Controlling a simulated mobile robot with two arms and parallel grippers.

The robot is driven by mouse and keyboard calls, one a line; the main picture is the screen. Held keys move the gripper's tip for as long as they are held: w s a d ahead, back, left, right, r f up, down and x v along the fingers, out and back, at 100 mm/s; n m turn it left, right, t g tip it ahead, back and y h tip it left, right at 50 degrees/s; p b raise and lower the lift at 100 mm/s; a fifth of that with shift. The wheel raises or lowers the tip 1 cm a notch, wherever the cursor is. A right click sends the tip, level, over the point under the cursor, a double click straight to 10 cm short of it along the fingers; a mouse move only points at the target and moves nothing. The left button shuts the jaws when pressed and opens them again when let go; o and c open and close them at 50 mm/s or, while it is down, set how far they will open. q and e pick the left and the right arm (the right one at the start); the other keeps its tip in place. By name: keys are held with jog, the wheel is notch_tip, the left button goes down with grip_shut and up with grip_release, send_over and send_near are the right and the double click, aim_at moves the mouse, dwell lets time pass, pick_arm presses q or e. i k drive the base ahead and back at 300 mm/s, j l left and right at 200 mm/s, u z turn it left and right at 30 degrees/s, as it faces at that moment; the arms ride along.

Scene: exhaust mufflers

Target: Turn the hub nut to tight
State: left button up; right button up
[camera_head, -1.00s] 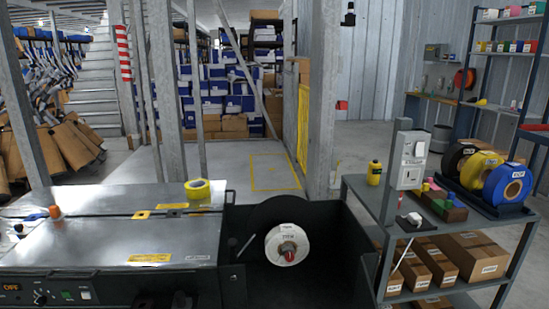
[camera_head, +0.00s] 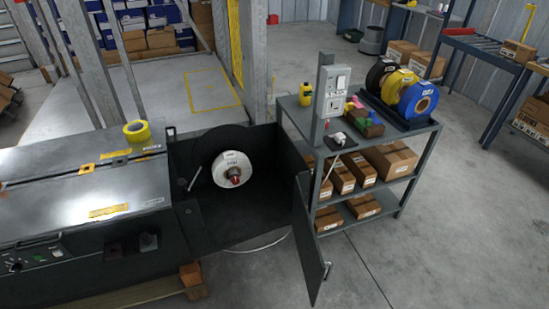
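The hub nut (camera_head: 234,174) is a small red and grey piece at the centre of a white reel (camera_head: 221,166). The reel sits against a black round disc (camera_head: 207,141) inside an open black compartment at the right end of the strapping machine (camera_head: 77,185). I cannot tell from here how tight the nut is. Neither of my grippers shows in the head view.
The compartment's black door (camera_head: 307,240) stands open to the right of the reel. A grey shelf cart (camera_head: 393,139) with strap rolls and boxes stands close behind it. The floor (camera_head: 440,235) at right is clear.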

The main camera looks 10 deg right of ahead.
aim_at(235, 180)
jog(key=l+u, duration=0.25)
jog(key=l, duration=0.6)
jog(key=l+u, duration=0.2)
jog(key=l, duration=0.6)
jog(key=k+l+u, duration=0.25)
jog(key=l, duration=0.55)
jog(key=i+l+u, duration=0.1)
jog(key=l, duration=0.2)
jog(key=i+l+u, duration=0.25)
jog(key=l, duration=0.35)
jog(key=i+l+u, duration=0.15)
jog(key=i+j+z, duration=0.15)
jog(key=j+z, duration=0.5)
jog(key=i+j+z, duration=0.1)
jog(key=j+z, duration=0.2)
jog(key=j, duration=0.1)
